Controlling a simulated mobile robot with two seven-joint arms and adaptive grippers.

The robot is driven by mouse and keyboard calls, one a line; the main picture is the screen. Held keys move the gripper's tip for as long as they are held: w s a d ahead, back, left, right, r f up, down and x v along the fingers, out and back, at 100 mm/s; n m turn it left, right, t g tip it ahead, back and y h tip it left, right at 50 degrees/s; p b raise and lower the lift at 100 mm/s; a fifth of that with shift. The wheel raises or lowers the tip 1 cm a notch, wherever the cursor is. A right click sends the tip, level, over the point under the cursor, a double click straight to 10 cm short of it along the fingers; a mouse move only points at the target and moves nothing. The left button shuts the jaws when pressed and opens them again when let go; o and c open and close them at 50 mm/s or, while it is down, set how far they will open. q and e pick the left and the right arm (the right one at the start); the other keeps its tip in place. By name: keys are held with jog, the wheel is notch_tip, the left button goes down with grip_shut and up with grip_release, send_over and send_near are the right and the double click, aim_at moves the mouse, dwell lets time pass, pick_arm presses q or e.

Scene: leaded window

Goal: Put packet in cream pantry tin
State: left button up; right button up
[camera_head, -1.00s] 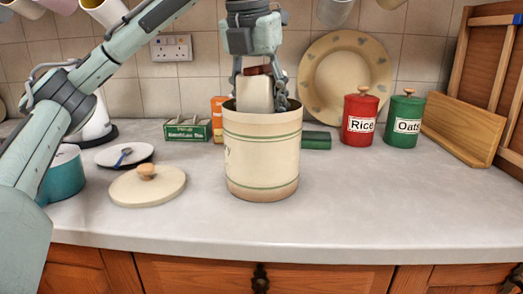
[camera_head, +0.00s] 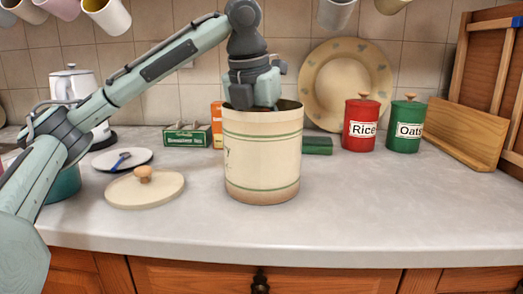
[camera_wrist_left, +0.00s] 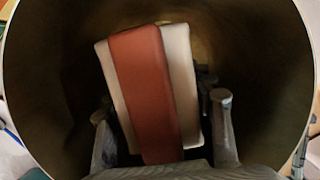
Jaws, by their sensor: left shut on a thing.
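The cream pantry tin (camera_head: 262,160) stands open on the worktop, with green bands and a brown base. My left gripper (camera_wrist_left: 165,135) reaches down into its mouth; in the head view its fingers are hidden behind the tin's front wall. In the left wrist view it is shut on the packet (camera_wrist_left: 145,85), which is cream with a broad red-brown band. The packet is inside the tin's dark walls, slightly tilted. Whether it touches the bottom I cannot tell. The tin's lid (camera_head: 145,188), with a wooden knob, lies on the worktop to the left. My right gripper is not in view.
A red Rice tin (camera_head: 361,123) and a green Oats tin (camera_head: 405,125) stand at the right. A plate (camera_head: 335,80) leans on the tiles. Green boxes and an orange box (camera_head: 217,124) stand behind the tin. The front right worktop is clear.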

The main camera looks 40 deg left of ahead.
pick_arm(q)
jog(key=shift+f, duration=0.1)
jog(key=o, duration=1.4)
